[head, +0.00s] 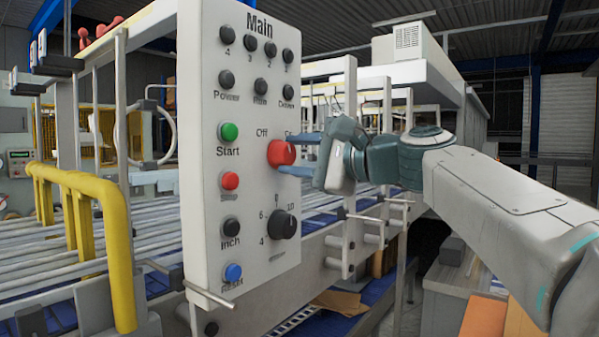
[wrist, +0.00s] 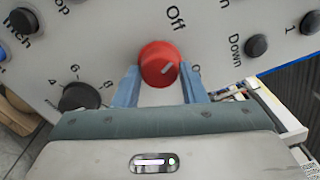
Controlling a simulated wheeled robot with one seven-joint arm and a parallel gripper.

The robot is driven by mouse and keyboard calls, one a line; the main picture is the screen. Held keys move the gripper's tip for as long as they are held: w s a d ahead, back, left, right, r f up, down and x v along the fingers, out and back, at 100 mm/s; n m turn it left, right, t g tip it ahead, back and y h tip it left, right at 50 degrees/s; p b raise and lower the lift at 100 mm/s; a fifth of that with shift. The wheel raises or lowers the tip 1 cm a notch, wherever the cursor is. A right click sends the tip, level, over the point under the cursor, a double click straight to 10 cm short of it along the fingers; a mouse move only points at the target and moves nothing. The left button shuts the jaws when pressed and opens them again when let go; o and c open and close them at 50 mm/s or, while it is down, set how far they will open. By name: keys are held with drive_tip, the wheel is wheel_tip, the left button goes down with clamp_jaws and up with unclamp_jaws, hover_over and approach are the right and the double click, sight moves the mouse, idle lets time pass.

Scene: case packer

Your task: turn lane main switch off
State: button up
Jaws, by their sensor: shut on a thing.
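The lane main switch is a red rotary knob (head: 281,153) on the right side of the white "Main" panel (head: 200,60), below the printed words "Off" and "On". My gripper (head: 287,155) reaches in from the right, with one blue finger above the knob and one below. In the wrist view the red knob (wrist: 158,62) sits between the two fingertips, and my gripper (wrist: 159,72) is shut on it. A short pale mark on the knob slants up and right there, roughly between the two words. The finger contact faces are partly hidden.
A green Start button (head: 229,132), a red button (head: 229,181) and a black speed dial (head: 284,224) are near the knob. A yellow rail (head: 100,190) and roller conveyor stand left. A rod sticks out at the panel's lower edge (head: 210,294).

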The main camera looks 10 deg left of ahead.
drive_tip(key=shift+n+b, duration=1.3)
drive_tip(key=shift+n, duration=0.9)
drive_tip(key=o, duration=1)
drive_tip(key=shift+s+a, duration=0.1)
drive_tip(key=shift+a, duration=0.05)
drive_tip(key=b+v, duration=0.1)
drive_tip(key=v, duration=1.3)
drive_tip(key=shift+b, duration=0.35)
